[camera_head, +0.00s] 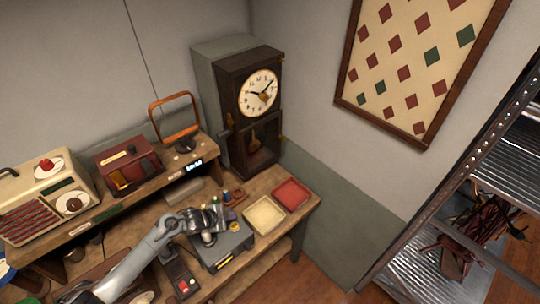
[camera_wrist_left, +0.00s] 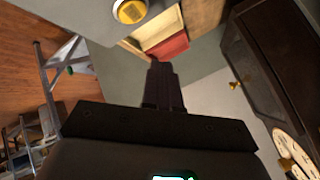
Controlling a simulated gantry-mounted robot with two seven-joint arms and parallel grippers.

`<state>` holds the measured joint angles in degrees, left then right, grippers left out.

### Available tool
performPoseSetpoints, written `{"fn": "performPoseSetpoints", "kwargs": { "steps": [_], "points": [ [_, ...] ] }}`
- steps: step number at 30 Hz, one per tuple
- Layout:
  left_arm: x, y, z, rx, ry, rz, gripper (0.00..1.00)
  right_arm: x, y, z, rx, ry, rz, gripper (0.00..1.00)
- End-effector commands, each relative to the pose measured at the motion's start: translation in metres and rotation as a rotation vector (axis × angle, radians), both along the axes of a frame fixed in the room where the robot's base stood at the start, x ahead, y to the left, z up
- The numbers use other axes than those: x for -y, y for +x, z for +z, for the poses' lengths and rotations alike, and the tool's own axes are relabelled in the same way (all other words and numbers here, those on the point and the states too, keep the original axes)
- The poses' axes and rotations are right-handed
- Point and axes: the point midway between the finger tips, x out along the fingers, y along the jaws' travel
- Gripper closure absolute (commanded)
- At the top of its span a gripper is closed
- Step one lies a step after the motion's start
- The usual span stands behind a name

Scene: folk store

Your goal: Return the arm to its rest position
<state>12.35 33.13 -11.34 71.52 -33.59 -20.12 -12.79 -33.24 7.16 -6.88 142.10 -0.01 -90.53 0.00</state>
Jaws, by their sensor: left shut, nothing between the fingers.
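My left arm comes in from the lower left in the head view. My left gripper (camera_head: 218,218) is over the grey box on the workbench, near its upper edge. In the left wrist view the gripper fingers (camera_wrist_left: 163,85) are together and hold nothing. The grey box (camera_head: 232,243) stands below the gripper, and part of it is hidden by the hand. A round yellow-topped knob (camera_wrist_left: 130,11) shows close by in the left wrist view. My right gripper is in neither view.
A cream tray (camera_head: 264,216) and a red tray (camera_head: 292,194) lie right of the grey box. A dark pendulum clock (camera_head: 250,110) stands behind. A shelf with a radio (camera_head: 45,195) and a red device (camera_head: 128,170) runs along the wall. A metal rack (camera_head: 470,215) is at right.

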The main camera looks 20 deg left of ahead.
Motion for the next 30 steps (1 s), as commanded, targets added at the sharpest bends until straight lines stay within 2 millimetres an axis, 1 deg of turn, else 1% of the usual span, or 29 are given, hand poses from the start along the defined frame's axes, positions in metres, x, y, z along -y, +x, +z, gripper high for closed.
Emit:
{"fn": "performPoseSetpoints", "kwargs": {
  "steps": [2, 4, 5, 8, 11, 13, 14, 15, 17, 18, 20, 21, 24, 27, 30],
  "points": [
    [0.006, -0.003, -0.001, -0.004, -0.001, 0.003, 1.00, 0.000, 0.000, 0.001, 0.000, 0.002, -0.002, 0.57],
    [0.017, -0.009, -0.002, -0.013, 0.000, 0.013, 1.00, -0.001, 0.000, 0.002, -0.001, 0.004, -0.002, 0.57],
    [0.023, -0.013, -0.003, -0.020, 0.001, 0.020, 1.00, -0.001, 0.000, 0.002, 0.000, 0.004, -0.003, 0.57],
    [0.051, -0.033, -0.004, -0.046, 0.001, 0.060, 1.00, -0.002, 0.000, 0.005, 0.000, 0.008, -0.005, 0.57],
    [0.085, -0.064, 0.002, -0.087, -0.011, 0.133, 1.00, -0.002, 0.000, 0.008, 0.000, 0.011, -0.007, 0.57],
    [0.107, -0.091, 0.012, -0.124, -0.029, 0.207, 1.00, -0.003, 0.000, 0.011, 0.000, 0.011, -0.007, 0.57],
    [0.115, -0.104, 0.017, -0.143, -0.038, 0.241, 1.00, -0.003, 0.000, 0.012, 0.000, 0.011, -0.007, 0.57],
    [0.124, -0.122, 0.025, -0.171, -0.054, 0.291, 1.00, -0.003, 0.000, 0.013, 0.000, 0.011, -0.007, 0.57],
    [0.135, -0.149, 0.039, -0.215, -0.080, 0.368, 1.00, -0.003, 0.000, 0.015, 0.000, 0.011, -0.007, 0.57],
    [0.141, -0.168, 0.050, -0.246, -0.100, 0.421, 1.00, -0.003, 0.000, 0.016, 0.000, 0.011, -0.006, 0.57],
    [0.147, -0.195, 0.065, -0.294, -0.131, 0.498, 1.00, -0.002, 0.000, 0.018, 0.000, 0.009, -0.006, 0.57],
    [0.149, -0.212, 0.075, -0.327, -0.150, 0.547, 1.00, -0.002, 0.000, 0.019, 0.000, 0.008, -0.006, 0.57],
    [0.153, -0.250, 0.099, -0.402, -0.197, 0.654, 1.00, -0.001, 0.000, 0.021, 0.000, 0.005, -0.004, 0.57],
    [0.154, -0.280, 0.118, -0.465, -0.234, 0.736, 1.00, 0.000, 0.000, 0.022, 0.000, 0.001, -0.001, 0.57],
    [0.155, -0.299, 0.131, -0.507, -0.258, 0.787, 1.00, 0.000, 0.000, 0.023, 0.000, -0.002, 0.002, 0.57]
  ]
}}
